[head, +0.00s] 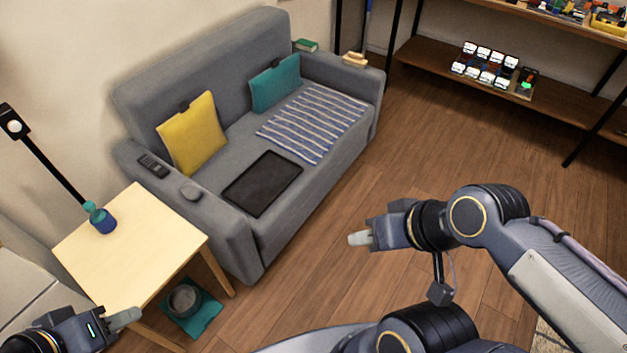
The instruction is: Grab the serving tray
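A flat black rectangular tray (262,182), which looks like the serving tray, lies on the front part of the grey sofa seat (213,168). It is left of the striped blanket. My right gripper (358,239) is over the wood floor, in front of the sofa and apart from the tray. My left gripper (127,318) is at the lower left, near the front edge of the side table. Both grippers appear empty. Their fingers are seen from the side, so I cannot tell whether either is open or shut.
The sofa holds a yellow cushion (192,132), a teal cushion (275,82) and a striped blanket (312,122). A remote (153,166) lies on its left armrest. A wooden side table (140,245) bears a blue-and-teal item (101,219). A bowl (184,300) sits below. Open floor lies right of the sofa.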

